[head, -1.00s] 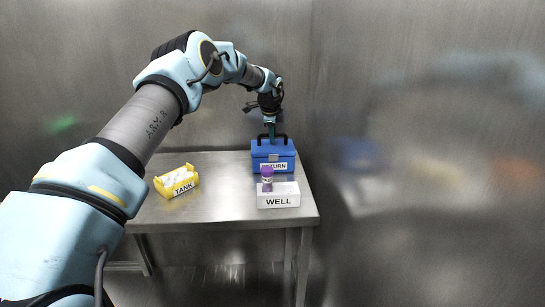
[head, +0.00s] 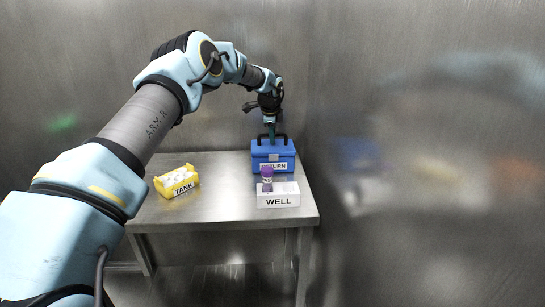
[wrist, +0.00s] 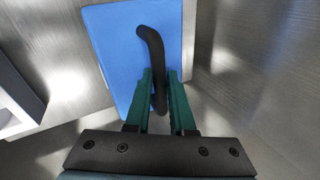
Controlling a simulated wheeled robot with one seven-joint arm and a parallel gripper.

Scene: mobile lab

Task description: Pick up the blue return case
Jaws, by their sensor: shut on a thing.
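The blue return case (head: 284,153) stands upright at the back right of the metal table, with a white RETURN label on its front and a dark handle on top. In the wrist view, the case's blue lid (wrist: 117,50) fills the upper middle, with its black handle (wrist: 151,45) running between my fingers. My gripper (head: 271,134) is above the case, and its green fingers (wrist: 160,85) are shut on the handle. The case appears to rest on the table; I cannot see its underside.
A white WELL block (head: 279,200) with a purple-capped vial (head: 267,178) stands just in front of the case. A yellow TANK tray (head: 163,188) with white items sits at the left. The metal table (head: 225,205) is clear between them. A metal wall (head: 420,120) is close at the right.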

